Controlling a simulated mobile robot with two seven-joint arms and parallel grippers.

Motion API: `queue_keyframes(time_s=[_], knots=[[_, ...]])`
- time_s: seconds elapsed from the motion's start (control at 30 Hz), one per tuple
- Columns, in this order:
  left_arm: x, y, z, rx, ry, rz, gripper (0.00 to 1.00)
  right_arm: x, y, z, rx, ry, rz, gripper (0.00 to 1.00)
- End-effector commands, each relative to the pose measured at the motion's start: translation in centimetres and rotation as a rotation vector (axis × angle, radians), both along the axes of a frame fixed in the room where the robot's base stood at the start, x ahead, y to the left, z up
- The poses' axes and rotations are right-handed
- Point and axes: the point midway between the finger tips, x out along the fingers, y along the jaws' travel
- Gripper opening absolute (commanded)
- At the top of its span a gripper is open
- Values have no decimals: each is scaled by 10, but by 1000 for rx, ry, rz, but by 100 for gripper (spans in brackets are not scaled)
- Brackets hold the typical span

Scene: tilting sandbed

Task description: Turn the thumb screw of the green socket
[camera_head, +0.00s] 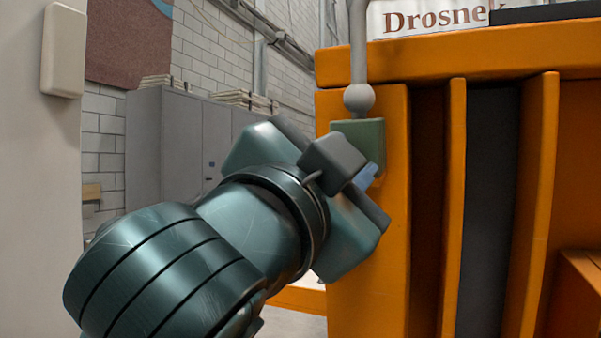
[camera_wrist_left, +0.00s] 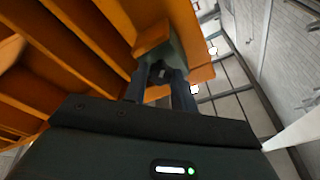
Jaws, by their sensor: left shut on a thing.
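The green socket (camera_head: 362,141) is fixed to the upper left corner of the orange sandbed (camera_head: 385,240), with a grey rod and ball (camera_head: 358,98) rising from its top. My left gripper (camera_head: 367,178) is at the socket's lower front, its arm coming in from the left. In the left wrist view, the fingers (camera_wrist_left: 160,84) reach to the green socket (camera_wrist_left: 178,52) and are shut on a small dark part, the thumb screw (camera_wrist_left: 158,70). The gripper's body hides most of the screw in the head view. My right gripper is in neither view.
Vertical orange ribs (camera_head: 540,180) with dark gaps line the sandbed's side, right of the socket. Grey cabinets (camera_head: 170,140) stand behind on the left. A pale wall or column (camera_head: 35,180) fills the left edge.

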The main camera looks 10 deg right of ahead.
Motion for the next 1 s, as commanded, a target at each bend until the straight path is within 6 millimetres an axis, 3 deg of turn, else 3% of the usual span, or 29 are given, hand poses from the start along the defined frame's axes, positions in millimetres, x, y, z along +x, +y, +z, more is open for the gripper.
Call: queue_keyframes(time_s=[0.4,1.0], knots=[[0,0,1,-204,136,-43,4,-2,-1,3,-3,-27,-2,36],[0,1,2,-250,164,-52,4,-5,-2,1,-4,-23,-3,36]])
